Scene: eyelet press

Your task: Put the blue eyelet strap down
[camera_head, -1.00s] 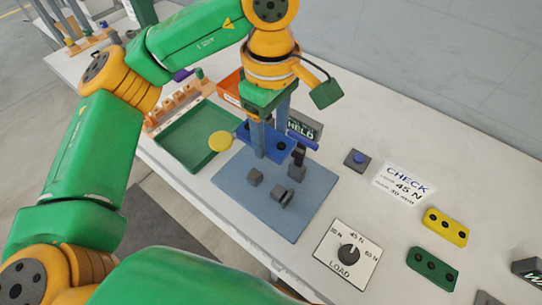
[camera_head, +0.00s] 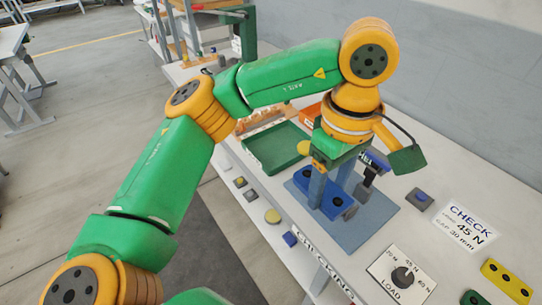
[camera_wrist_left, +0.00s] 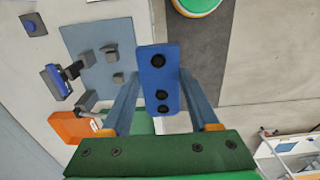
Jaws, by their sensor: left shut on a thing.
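The blue eyelet strap (camera_head: 329,201) is a flat blue bar with several dark round eyelets. My left gripper (camera_head: 330,188) is shut on it and points down near the front left of the blue-grey mat (camera_head: 372,222). In the left wrist view the strap (camera_wrist_left: 158,62) sits between the two grey fingers (camera_wrist_left: 160,108), with its eyelets facing the camera. There the strap overlaps the bench's front edge and the dark floor mat, and appears held above them. The head view does not show its exact height. My right gripper is not in view.
A black-and-blue fixture (camera_head: 371,168) stands at the mat's back, with small grey blocks on the mat. A green tray (camera_head: 262,155) and orange bin (camera_head: 309,114) lie behind left. The load dial (camera_head: 402,278), a check sign (camera_head: 465,222) and a yellow strap (camera_head: 507,281) lie to the right.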

